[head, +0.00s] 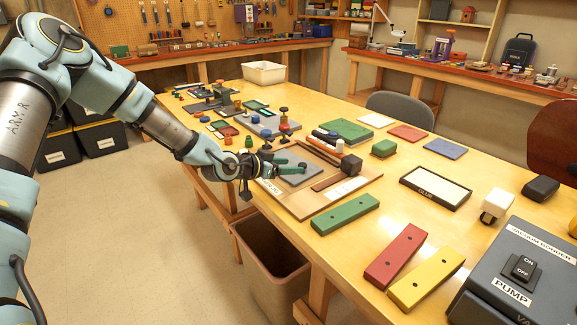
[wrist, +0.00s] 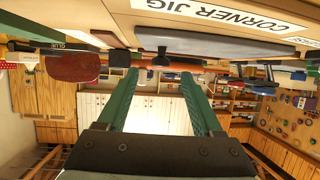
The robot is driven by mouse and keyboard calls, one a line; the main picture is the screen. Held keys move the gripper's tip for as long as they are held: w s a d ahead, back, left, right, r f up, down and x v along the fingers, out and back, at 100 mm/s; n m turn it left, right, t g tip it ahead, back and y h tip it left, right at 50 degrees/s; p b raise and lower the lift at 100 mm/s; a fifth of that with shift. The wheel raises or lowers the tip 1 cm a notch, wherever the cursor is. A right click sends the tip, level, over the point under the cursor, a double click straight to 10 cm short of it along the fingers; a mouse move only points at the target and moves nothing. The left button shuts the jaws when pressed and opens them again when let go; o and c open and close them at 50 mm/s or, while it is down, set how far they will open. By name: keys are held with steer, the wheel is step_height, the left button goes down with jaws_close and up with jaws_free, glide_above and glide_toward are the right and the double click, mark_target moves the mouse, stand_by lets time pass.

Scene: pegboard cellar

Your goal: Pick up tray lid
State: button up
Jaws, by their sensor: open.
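A flat grey plate (head: 297,178) lies on the wooden corner jig board (head: 312,207); it is the likeliest tray lid, but no label on it confirms this. My gripper (head: 303,166) is low over the plate in the head view, with its green fingers hiding part of it. In the wrist view my gripper (wrist: 158,74) shows its two fingers spread with nothing held between them. A dark grey slab (wrist: 205,44), seemingly the same plate, shows beyond the fingertips there, below the CORNER JIG label (wrist: 235,14). I cannot tell whether the fingers touch the plate.
Green (head: 345,214), red (head: 396,256) and yellow (head: 427,279) bars lie nearer. A framed white panel (head: 437,188) lies right. A bin (head: 270,262) stands below the table's edge.

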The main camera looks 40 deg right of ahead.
mark_target(302, 164)
steer(key=shift+d+f, duration=0.25)
steer(key=shift+d, duration=0.4)
steer(key=p+x, duration=0.3)
steer(key=x, duration=0.1)
steer(key=shift+d, duration=0.3)
steer(key=shift+w+d+f, duration=0.1)
steer(key=shift+d+f, duration=0.15)
jaws_close()
